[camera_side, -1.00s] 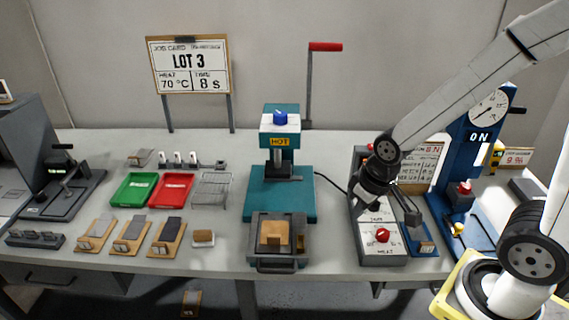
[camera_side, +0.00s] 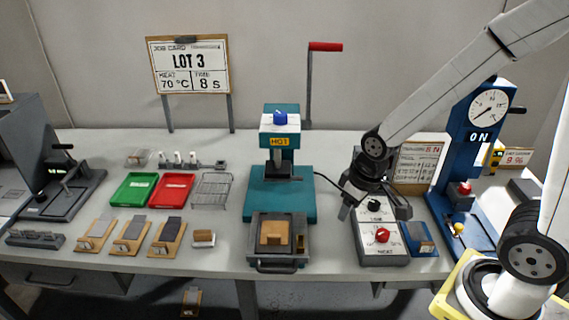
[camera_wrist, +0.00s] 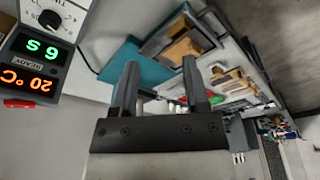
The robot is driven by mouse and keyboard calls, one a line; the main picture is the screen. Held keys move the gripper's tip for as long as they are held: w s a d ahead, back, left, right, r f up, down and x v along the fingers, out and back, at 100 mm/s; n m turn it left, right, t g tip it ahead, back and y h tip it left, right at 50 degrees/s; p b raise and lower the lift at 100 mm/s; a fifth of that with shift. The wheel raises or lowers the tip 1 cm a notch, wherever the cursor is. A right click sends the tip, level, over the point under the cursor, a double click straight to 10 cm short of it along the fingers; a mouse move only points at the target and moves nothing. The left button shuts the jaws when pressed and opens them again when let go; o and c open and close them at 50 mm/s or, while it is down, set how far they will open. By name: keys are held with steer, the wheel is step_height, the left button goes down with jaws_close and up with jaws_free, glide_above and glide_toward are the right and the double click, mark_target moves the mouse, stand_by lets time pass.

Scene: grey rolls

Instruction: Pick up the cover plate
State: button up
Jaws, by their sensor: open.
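A plate with a tan block on top (camera_side: 274,238), which looks like the cover plate, sits in a dark handled tray (camera_side: 276,266) at the front of the teal press. It also shows in the wrist view, where the tan block (camera_wrist: 184,50) lies in the tray beyond my fingers. My gripper (camera_side: 375,212) is open and empty, above the grey control box to the right of the tray. In the wrist view my two fingers (camera_wrist: 160,74) stand apart with nothing between them.
The teal press (camera_side: 282,195) stands behind the tray. The control box (camera_side: 383,248) is beneath my gripper, with a blue stand (camera_side: 470,195) to the right. Green (camera_side: 134,189) and red (camera_side: 171,190) trays, a wire rack (camera_side: 212,190) and several wooden holders are at left.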

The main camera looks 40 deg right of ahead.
steer(key=w+a+f+n+g, duration=0.1)
steer(key=w+a+f+n, duration=0.25)
steer(key=w, duration=0.45)
steer(key=n+g, duration=0.1)
steer(key=n, duration=0.4)
glide_above(274, 235)
steer(key=f, duration=0.4)
steer(key=shift+a+f, duration=0.2)
steer(key=shift+f, duration=0.15)
steer(key=shift+s+f, duration=0.1)
steer(key=shift+f, duration=1.2)
steer(key=shift+f, duration=0.1)
steer(key=shift+d+f, duration=0.1)
steer(key=shift+f, duration=2.4)
jaws_close()
